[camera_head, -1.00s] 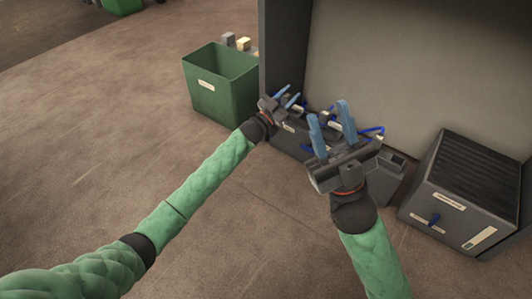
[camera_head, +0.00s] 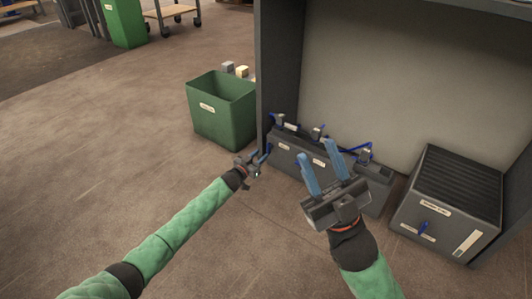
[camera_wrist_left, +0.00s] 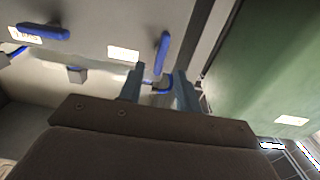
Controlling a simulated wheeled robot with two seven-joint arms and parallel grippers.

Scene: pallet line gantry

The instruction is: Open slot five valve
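A dark grey manifold box (camera_head: 290,158) with white labels and blue-handled valves stands low at the cabinet's left side. The label text is too small to tell which valve is slot five. My left gripper (camera_head: 254,157) is at the box's left end, open and empty. In the left wrist view its fingers (camera_wrist_left: 158,76) are apart, with a blue handle (camera_wrist_left: 162,52) just beyond the tips. Another blue handle (camera_wrist_left: 42,32) is at the upper left. My right gripper (camera_head: 317,150) is open and empty, partly hiding the box.
A green bin (camera_head: 222,113) with small blocks behind it stands left of the dark cabinet wall (camera_head: 277,70). A grey ribbed unit (camera_head: 450,200) with a blue handle stands at the right. The floor at left is clear.

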